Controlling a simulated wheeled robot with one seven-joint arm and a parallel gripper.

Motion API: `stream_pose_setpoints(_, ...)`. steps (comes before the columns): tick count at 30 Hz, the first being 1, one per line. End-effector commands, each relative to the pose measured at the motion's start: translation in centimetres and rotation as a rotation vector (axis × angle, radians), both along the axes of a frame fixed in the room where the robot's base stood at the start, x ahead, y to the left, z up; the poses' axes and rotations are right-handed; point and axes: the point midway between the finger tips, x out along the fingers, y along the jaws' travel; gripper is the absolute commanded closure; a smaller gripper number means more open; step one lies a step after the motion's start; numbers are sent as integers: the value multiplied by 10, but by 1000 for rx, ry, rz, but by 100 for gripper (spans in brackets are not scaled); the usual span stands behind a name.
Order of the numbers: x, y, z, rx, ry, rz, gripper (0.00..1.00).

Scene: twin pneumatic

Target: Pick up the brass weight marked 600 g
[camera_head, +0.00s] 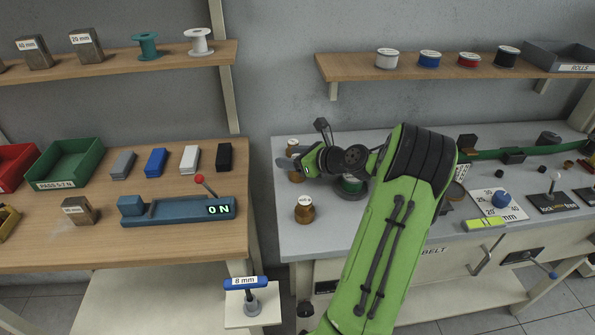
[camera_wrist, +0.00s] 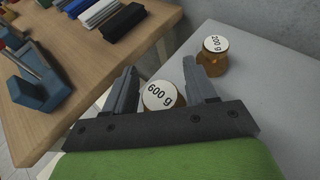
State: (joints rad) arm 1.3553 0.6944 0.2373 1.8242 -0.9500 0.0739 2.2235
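The brass weight marked 600 g (camera_wrist: 160,96) shows its white top label in the wrist view, between the two fingers of my gripper (camera_wrist: 162,85). My gripper is open, with a finger on each side of the weight in the picture and no visible grip on it. I cannot tell how far above the weight the fingers are. In the head view my gripper (camera_head: 287,162) is at the left end of the grey bench, partly covering a brass weight (camera_head: 295,177) below it.
A brass weight marked 200 g (camera_wrist: 214,60) stands apart, up and right in the wrist view. Another brass weight (camera_head: 305,213) stands near the bench's front edge, its label too small to read surely. A gap separates the grey bench (camera_head: 300,240) from the wooden table (camera_head: 110,250).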

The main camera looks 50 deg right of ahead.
Motion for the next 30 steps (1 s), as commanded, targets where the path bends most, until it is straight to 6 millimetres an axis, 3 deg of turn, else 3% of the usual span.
stream_pose_setpoints(1, 0, 0, 0, 0, 0, 0, 52)
stream_pose_setpoints(9, 0, 0, 0, 0, 0, 0, 94)
stream_pose_setpoints(11, 0, 0, 0, 0, 0, 0, 100)
stream_pose_setpoints(22, 0, 0, 7, -3, -3, 1, 100)
stream_pose_setpoints(30, 0, 0, 71, -7, -5, 1, 100)
